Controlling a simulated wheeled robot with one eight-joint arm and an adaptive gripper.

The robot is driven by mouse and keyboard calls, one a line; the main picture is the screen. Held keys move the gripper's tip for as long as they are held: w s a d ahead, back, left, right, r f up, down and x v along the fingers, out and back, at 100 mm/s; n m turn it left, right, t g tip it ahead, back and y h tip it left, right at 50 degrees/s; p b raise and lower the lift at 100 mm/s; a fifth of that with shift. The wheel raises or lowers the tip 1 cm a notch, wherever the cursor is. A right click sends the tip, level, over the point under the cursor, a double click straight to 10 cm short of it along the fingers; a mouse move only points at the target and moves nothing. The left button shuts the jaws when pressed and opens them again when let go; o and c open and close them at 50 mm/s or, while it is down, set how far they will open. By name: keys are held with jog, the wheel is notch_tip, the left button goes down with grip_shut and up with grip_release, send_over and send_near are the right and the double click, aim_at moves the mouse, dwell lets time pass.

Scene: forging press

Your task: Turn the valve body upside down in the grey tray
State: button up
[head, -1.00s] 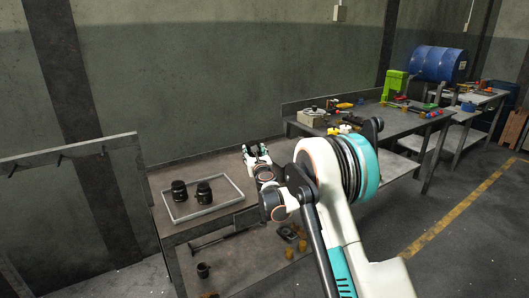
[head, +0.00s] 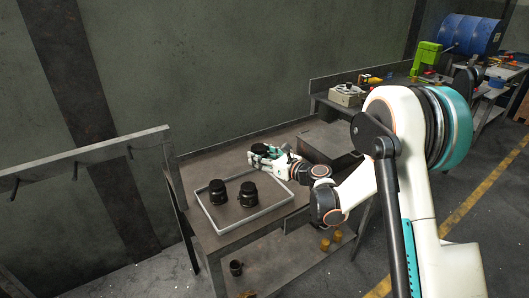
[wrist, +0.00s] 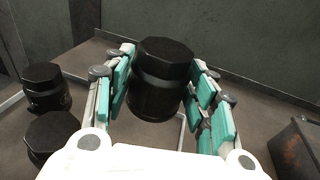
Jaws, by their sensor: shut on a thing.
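A black valve body (wrist: 160,78) with a faceted wide end sits between the teal-padded fingers of my gripper (head: 264,153). The gripper is shut on it. In the head view it is near the far right corner of the grey tray (head: 215,226). The wrist view shows its faceted end uppermost; its lower end is partly hidden, and I cannot tell whether it touches anything below. Two more black bodies stand in the tray, one at left (head: 218,192) and one nearer the middle (head: 248,195). Both also show at the left of the wrist view.
The tray lies on a dark metal bench (head: 208,165) against the wall. A dark box (wrist: 296,148) is at the right in the wrist view. A second bench with a grey box (head: 346,95) and a green machine (head: 426,58) stands beyond. The lower shelf holds small parts.

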notch_tip(320, 180, down, 3)
jog(key=shift+f+b, duration=0.15)
jog(key=shift+b, duration=0.55)
jog(key=shift+f, duration=2.65)
jog(key=o, duration=1.2)
